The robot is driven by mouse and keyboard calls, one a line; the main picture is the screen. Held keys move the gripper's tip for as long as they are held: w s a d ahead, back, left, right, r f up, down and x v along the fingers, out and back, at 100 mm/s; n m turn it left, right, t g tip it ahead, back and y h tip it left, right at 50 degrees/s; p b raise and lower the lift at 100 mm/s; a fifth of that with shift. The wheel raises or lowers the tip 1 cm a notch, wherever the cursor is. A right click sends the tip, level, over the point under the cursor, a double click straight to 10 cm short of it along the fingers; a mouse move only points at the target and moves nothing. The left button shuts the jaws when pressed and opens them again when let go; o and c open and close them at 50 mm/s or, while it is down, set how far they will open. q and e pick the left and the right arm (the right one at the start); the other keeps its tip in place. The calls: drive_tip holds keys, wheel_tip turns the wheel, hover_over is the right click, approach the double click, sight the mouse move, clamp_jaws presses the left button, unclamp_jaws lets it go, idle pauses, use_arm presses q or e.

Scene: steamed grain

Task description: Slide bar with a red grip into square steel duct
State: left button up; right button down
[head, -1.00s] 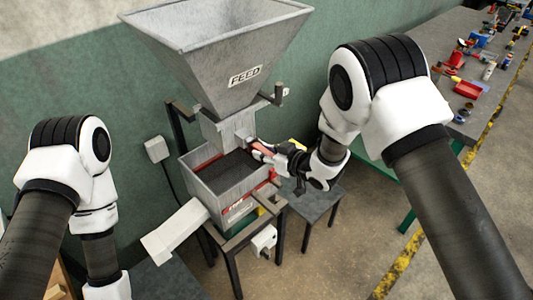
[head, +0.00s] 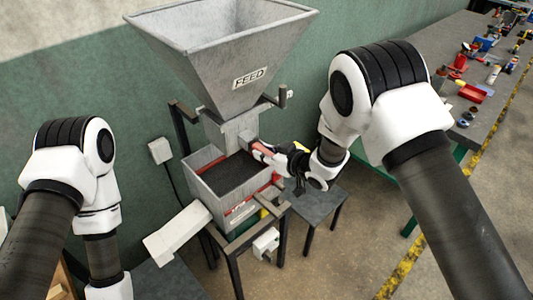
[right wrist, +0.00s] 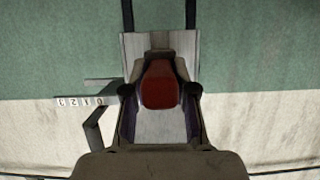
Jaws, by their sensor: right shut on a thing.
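The square steel duct (head: 237,130) hangs under the grey feed hopper. The red grip (head: 262,146) of the bar is at the duct's right side, and it also shows in the right wrist view (right wrist: 160,86). My right gripper (head: 270,152) is shut on this grip from the right. Its fingers (right wrist: 160,95) sit on both sides of the grip. A small grey piece shows between duct and grip; I cannot tell how far the bar sits inside the duct. My left arm is at the lower left, and its gripper is out of view.
The hopper (head: 225,60) stands above an open bin (head: 205,185) of dark material. A pale chute (head: 177,228) slopes down left of the bin. A low grey stool (head: 318,208) is right of the machine. A workbench (head: 450,75) with several small items runs along the right.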

drive_tip(key=shift+w+a+r, duration=0.1)
drive_tip(key=shift+w+a, duration=0.1)
drive_tip(key=shift+w, duration=0.05)
idle(0.3)
drive_tip(key=c, duration=0.8)
unclamp_jaws()
drive_tip(key=shift+c, duration=0.2)
drive_tip(key=v, duration=1.2)
drive_tip(key=s+d+f+m+g+h+b, duration=0.25)
drive_tip(key=s+f, duration=0.35)
drive_tip(key=f, duration=0.6)
drive_tip(key=s+d+f+m+g+h+b, duration=0.1)
drive_tip(key=s+d+f+m+b, duration=0.15)
drive_tip(key=s+f, duration=0.65)
drive_tip(key=s+d+f+m+g+h, duration=0.1)
drive_tip(key=s+d+f+g, duration=0.1)
drive_tip(key=s, duration=0.4)
drive_tip(key=s+d+f+m+g+h+b, duration=0.1)
drive_tip(key=s+d+f+g+h, duration=0.1)
drive_tip(key=s+d+f, duration=0.2)
drive_tip(key=s+d+f+m+g+h+b, duration=0.1)
drive_tip(key=s+d+f+g+h, duration=0.1)
drive_tip(key=s+f, duration=0.3)
drive_tip(key=s+d+g, duration=0.1)
drive_tip(key=s, duration=0.2)
drive_tip(key=shift+f, duration=0.25)
